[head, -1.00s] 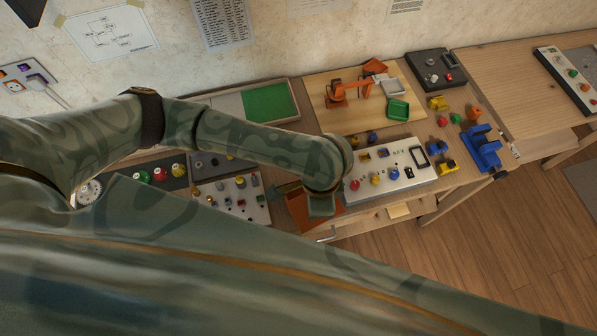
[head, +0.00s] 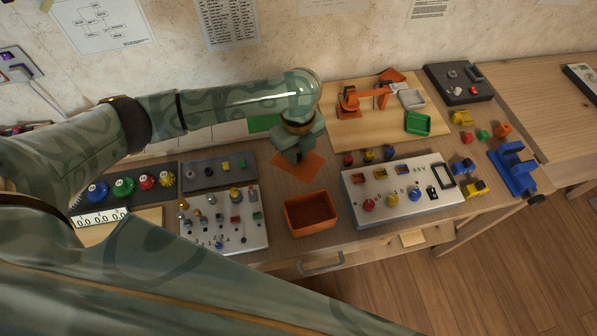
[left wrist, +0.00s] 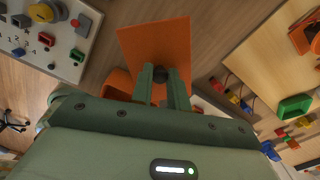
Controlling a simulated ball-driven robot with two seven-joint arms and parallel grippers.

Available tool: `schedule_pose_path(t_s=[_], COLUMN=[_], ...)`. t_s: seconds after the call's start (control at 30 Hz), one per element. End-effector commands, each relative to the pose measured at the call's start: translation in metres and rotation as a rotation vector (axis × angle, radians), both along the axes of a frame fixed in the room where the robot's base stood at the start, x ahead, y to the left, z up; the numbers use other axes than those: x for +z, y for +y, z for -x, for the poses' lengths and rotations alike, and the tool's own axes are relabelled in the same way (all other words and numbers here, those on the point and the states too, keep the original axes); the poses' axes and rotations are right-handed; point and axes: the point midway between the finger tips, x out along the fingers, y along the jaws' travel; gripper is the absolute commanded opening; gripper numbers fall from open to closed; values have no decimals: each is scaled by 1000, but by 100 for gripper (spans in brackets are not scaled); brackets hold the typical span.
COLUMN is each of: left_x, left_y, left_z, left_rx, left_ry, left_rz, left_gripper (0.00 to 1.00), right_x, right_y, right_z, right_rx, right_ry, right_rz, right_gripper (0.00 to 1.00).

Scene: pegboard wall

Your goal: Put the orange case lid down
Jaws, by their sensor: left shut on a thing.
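The orange case lid (head: 299,168) is a flat plate just behind the open orange case (head: 311,214) in the head view. My left gripper (head: 297,154) points down at the lid and hides part of it. In the left wrist view the left fingers (left wrist: 160,78) are shut on a small dark knob (left wrist: 159,74) on the lid (left wrist: 155,45). The case (left wrist: 118,84) shows partly there, beside the fingers. I cannot tell whether the lid touches the table or hangs slightly above it. My right gripper is not in view.
A panel with knobs and switches (head: 225,236) stands left of the case, a white panel (head: 390,215) right of it. A wooden board (head: 350,91) with an orange arm model and green tray (head: 418,124) lies behind. Bare tabletop (head: 345,240) shows around the case.

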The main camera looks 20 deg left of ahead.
Motion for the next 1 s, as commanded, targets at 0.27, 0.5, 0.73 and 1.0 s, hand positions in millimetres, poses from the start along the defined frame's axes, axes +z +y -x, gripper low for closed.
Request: schedule_pose_path(t_s=[0.27,0.5,0.73,1.0], left_x=[-46,-75,-73,-75], left_y=[0,0,0,0], left_z=[0,0,0,0], left_rx=[2,2,3,3], left_ry=[4,1,-1,-1], left_rz=[0,-1,-1,0], left_gripper=[0,0,0,38], right_x=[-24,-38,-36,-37], right_y=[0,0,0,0], right_z=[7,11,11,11], right_rx=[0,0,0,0], right_ry=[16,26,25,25], right_rz=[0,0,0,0], right_gripper=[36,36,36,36])
